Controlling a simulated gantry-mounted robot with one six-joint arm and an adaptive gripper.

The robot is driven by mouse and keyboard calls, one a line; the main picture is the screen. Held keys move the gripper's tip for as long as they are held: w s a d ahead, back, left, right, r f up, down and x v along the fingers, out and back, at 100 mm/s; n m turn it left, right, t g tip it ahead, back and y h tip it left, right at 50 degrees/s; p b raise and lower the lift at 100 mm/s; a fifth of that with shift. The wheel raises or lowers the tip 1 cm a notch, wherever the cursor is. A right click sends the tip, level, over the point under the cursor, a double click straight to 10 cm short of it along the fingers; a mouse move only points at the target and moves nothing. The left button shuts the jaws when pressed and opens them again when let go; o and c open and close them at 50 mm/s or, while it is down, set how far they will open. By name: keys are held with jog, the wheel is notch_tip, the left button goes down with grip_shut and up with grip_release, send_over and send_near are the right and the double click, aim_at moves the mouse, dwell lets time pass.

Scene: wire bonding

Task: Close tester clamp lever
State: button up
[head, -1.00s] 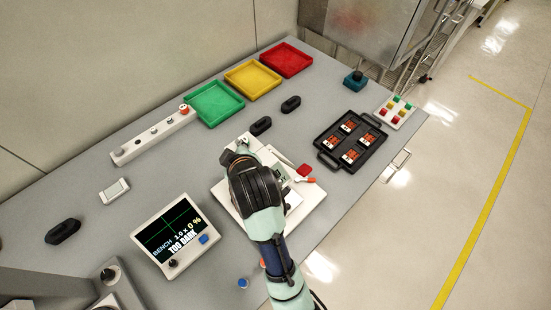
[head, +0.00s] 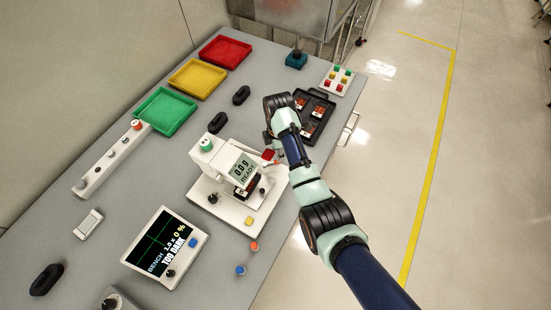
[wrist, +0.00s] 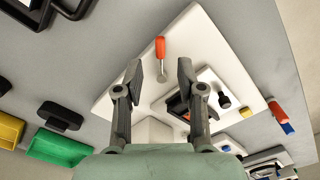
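The tester (head: 208,189) is a white base with an upright head and a display reading 0.0 g READY. Its clamp lever, with an orange grip (wrist: 160,47) on a metal stem, stands out over the white plate in the wrist view. My gripper (wrist: 161,78) is open and empty, its two fingers apart, with the lever showing beyond the gap between the tips. A dark fixture holding an orange-brown part (wrist: 177,104) shows beside the right finger. In the head view my arm hides most of the gripper near the tester's far right side.
A black carrier tray (head: 327,108) with several orange parts lies behind my arm. Green (head: 165,113), yellow (head: 197,79) and red (head: 225,51) bins line the left back. A bench monitor (head: 165,245) reads TOO DARK.

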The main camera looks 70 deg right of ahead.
aim_at(274, 162)
notch_tip(274, 162, down, 6)
jog(key=shift+r+b, duration=0.2)
jog(key=shift+b, duration=0.45)
grip_shut()
